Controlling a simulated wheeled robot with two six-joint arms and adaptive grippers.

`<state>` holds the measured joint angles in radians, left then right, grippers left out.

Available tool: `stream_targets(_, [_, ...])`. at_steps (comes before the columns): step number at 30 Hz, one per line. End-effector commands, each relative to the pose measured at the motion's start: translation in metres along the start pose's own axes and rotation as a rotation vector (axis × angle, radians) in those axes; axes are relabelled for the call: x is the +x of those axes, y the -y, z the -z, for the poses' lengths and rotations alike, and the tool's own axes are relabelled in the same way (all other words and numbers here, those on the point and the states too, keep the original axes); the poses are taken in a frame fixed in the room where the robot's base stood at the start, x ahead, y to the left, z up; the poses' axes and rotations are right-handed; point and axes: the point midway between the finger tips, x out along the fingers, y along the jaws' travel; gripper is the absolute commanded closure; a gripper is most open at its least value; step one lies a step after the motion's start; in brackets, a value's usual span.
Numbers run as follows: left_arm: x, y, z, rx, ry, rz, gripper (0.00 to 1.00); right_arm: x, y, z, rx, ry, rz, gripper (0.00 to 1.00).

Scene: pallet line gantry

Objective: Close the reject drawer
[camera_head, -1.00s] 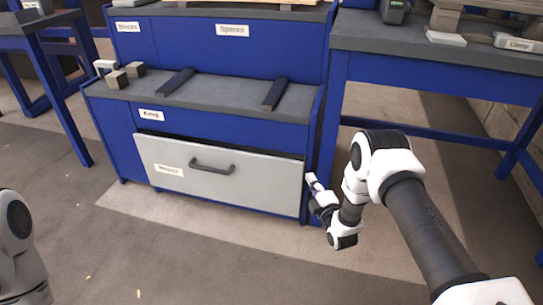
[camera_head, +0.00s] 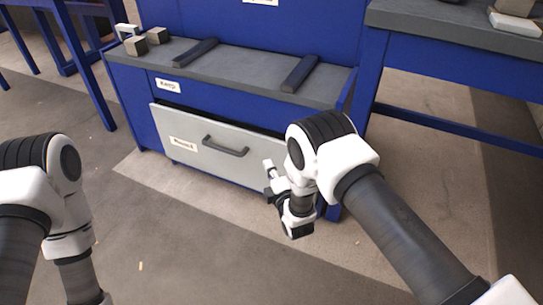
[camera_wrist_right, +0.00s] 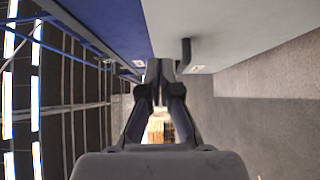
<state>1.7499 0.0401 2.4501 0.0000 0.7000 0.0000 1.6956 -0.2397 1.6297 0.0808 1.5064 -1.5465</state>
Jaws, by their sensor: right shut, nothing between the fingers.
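The reject drawer (camera_head: 210,160) has a light grey front with a label and a dark bar handle (camera_head: 226,148). A dark gap along its top shows that it stands out a little from the blue cabinet. My right gripper (camera_head: 268,168) is shut and empty, in front of the right part of the drawer front. In the right wrist view the shut fingers (camera_wrist_right: 160,72) are beside the drawer front (camera_wrist_right: 235,30), near the handle (camera_wrist_right: 186,52). I cannot tell whether they touch it. My left arm shows at the left, but its gripper is out of frame.
The blue cabinet has a grey shelf (camera_head: 250,72) with two dark bars and small blocks (camera_head: 157,36) on it. A "Keep" label (camera_head: 168,85) sits above the drawer. A blue table (camera_head: 450,48) stands at the right. The floor (camera_head: 190,240) in front is mostly clear.

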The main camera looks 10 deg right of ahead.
Motion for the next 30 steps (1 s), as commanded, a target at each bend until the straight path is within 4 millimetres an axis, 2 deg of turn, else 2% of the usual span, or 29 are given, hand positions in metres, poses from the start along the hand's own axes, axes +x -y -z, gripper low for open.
stream_targets(1, [0.012, 0.000, 0.000, 0.000, 0.000, 0.000, 0.48, 0.011, 0.004, 0.000, 0.000, 0.000, -0.006, 1.00])
stream_targets(5, [0.025, 0.001, 0.001, -0.003, -0.002, 0.000, 0.48, 0.039, 0.004, 0.000, 0.000, 0.000, -0.005, 1.00])
stream_targets(9, [0.038, 0.001, 0.002, -0.006, -0.004, 0.001, 0.48, 0.055, 0.004, -0.020, 0.000, 0.002, -0.002, 1.00])
stream_targets(14, [0.042, 0.001, 0.002, -0.008, -0.006, 0.001, 0.48, 0.063, 0.001, -0.028, 0.000, 0.001, -0.001, 1.00])
stream_targets(24, [0.042, 0.001, 0.002, -0.008, -0.006, 0.001, 0.48, 0.065, 0.000, -0.030, 0.001, 0.000, 0.000, 1.00])
stream_targets(30, [0.056, 0.001, 0.003, -0.010, -0.007, 0.001, 0.48, 0.086, 0.003, -0.052, 0.003, 0.003, -0.003, 1.00])
